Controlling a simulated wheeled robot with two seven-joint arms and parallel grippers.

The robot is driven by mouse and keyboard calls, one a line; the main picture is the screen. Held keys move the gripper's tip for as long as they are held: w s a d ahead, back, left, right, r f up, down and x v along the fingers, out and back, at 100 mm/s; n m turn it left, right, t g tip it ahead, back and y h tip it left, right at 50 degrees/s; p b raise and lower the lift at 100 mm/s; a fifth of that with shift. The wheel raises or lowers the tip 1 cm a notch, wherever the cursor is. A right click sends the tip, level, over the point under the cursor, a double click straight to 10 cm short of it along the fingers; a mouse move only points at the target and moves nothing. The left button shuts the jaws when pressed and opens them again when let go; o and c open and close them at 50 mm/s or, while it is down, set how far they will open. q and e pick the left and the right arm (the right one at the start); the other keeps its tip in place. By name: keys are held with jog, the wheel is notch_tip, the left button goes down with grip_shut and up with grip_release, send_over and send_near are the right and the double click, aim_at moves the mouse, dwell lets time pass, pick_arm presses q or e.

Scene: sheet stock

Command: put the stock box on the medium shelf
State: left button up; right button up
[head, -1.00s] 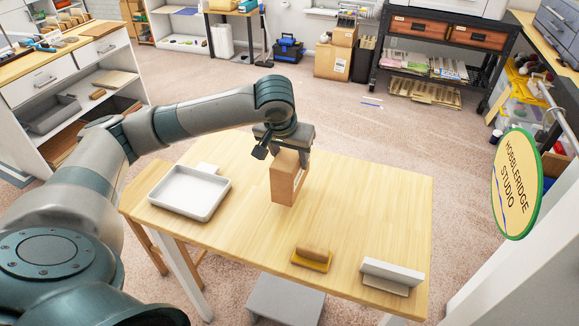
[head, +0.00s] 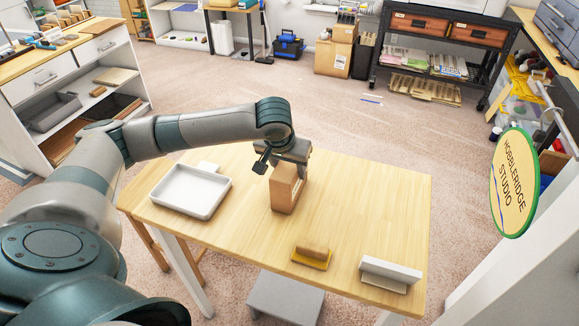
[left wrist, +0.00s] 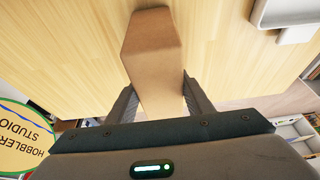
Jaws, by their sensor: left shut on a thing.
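The stock box, a brown cardboard box (head: 284,192), stands upright at the middle of the wooden table, toward its far side. My left gripper (head: 288,164) is shut on its upper part from above. The left wrist view shows the box (left wrist: 155,55) between the two fingers (left wrist: 160,98). I cannot tell whether its base touches the table. A white cabinet with open shelves (head: 78,112) stands at the far left; I cannot tell which shelf is the medium one. My right gripper is not in view.
The wooden table (head: 375,205) bears a white tray (head: 190,190) at left, a small brown block on a yellow base (head: 312,254) at front and a white angled stand (head: 390,272) at front right. A round sign (head: 516,183) hangs at right. The table's right side is clear.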

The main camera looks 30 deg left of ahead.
pick_arm(q)
jog(key=o, duration=1.5)
jog(key=shift+f, duration=0.1)
jog(key=shift+c, duration=0.2)
jog(key=shift+s+r, duration=0.1)
jog(key=shift+r, duration=0.4)
jog(key=b+v, duration=0.1)
jog(key=v, duration=0.9)
jog(key=shift+s+d+b, duration=0.1)
jog(key=shift+b, duration=0.2)
jog(key=shift+s+r, duration=0.2)
jog(key=shift+r, duration=0.35)
jog(key=shift+o, duration=0.5)
